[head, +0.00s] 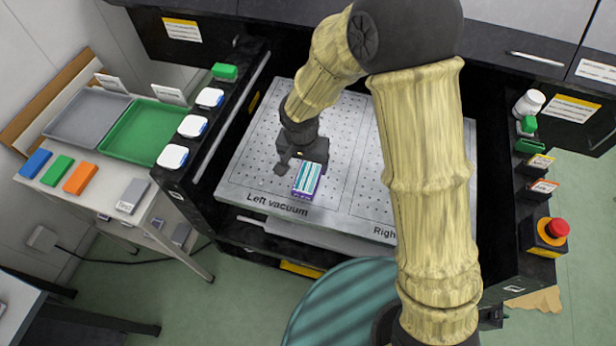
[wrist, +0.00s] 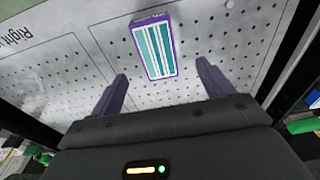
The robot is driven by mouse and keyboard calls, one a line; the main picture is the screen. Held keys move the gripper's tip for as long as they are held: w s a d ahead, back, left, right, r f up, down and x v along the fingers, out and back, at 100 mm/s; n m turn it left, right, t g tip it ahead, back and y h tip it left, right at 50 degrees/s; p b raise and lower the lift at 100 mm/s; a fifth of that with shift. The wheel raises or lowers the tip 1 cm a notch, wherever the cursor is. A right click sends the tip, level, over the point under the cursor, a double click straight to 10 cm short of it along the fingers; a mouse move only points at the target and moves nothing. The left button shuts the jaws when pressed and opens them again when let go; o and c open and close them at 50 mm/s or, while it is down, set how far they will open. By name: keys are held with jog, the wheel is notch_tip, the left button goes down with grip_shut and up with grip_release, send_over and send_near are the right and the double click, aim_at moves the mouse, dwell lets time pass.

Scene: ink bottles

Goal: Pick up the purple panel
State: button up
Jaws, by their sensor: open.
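The purple panel (head: 307,181) is a small block with a purple edge and a teal-and-white striped top. It lies on the left part of the perforated metal bed (head: 245,165), near the "Left vacuum" label. In the wrist view the panel (wrist: 154,47) lies beyond my fingertips, roughly centred between them. My gripper (head: 293,168) is just beside the panel, at its upper left in the head view. In the wrist view my gripper (wrist: 160,73) has its two fingers wide apart with nothing between them. I cannot tell its exact height above the bed.
A side table at left holds a grey tray (head: 88,115), a green tray (head: 146,131) and blue, green and orange blocks (head: 80,178). White-topped items (head: 172,157) line the black left ledge. A red emergency button (head: 557,228) is at right. The bed around the panel is clear.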

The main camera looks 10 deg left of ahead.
aim_at(308, 177)
jog(key=shift+f, duration=1)
jog(key=shift+w, duration=0.1)
jog(key=shift+w+d+f+p, duration=0.1)
jog(key=shift+w+f+p, duration=0.1)
jog(key=shift+f, duration=0.65)
jog(key=shift+w+d+f+p, duration=0.1)
jog(key=shift+f+p, duration=0.15)
jog(key=shift+f, duration=0.6)
jog(key=shift+w+d+f+p, duration=0.1)
jog(key=shift+f+p, duration=0.1)
jog(key=shift+f, duration=0.65)
jog(key=c, duration=1.1)
jog(key=shift+r, duration=0.1)
